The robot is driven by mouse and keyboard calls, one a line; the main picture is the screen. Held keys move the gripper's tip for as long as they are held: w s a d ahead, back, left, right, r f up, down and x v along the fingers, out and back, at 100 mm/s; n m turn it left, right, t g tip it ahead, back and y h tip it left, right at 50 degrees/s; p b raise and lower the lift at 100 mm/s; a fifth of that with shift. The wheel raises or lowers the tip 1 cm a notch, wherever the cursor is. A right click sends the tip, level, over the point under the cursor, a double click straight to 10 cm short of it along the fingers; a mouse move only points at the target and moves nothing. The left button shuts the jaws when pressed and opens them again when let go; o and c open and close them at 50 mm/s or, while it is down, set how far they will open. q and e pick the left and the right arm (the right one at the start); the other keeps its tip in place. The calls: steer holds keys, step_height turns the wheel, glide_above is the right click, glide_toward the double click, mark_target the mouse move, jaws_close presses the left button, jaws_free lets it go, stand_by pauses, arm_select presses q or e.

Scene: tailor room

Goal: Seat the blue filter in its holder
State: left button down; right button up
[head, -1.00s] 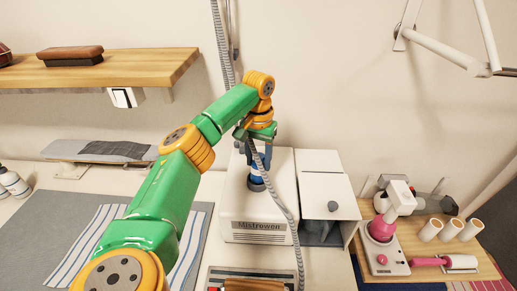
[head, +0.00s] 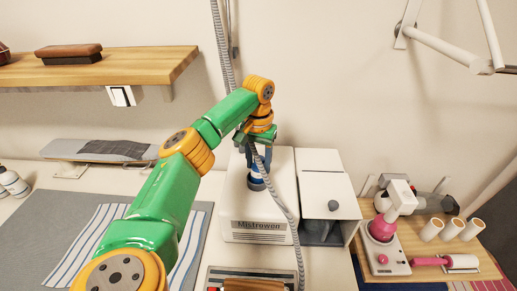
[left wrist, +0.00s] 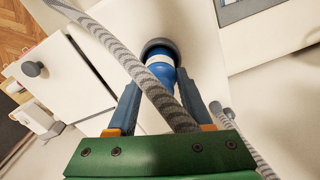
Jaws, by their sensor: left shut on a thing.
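The blue filter (head: 255,171) is a short upright cylinder with a white band, above the white Mistrowen machine (head: 259,225). My left gripper (head: 258,158) is shut on it from above. In the left wrist view, the filter (left wrist: 161,74) lies between the two fingers of the gripper (left wrist: 160,88). A dark grey round part (left wrist: 157,45) is at the filter's far end, on the machine's top. I cannot tell whether this is the holder or how far the filter sits in it. My right gripper is not in view.
A grey ribbed hose (head: 274,190) hangs in front of the machine and crosses the filter in the left wrist view. A white box with a grey knob (head: 333,205) stands close on the right. A wooden shelf (head: 140,69) is at upper left.

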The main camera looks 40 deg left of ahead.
arm_select(q)
steer(key=shift+f, duration=0.1)
steer(key=c, duration=0.6)
jaws_free()
steer(key=shift+d+r, duration=0.1)
steer(key=shift+r, duration=5.5)
steer(key=shift+f, duration=0.15)
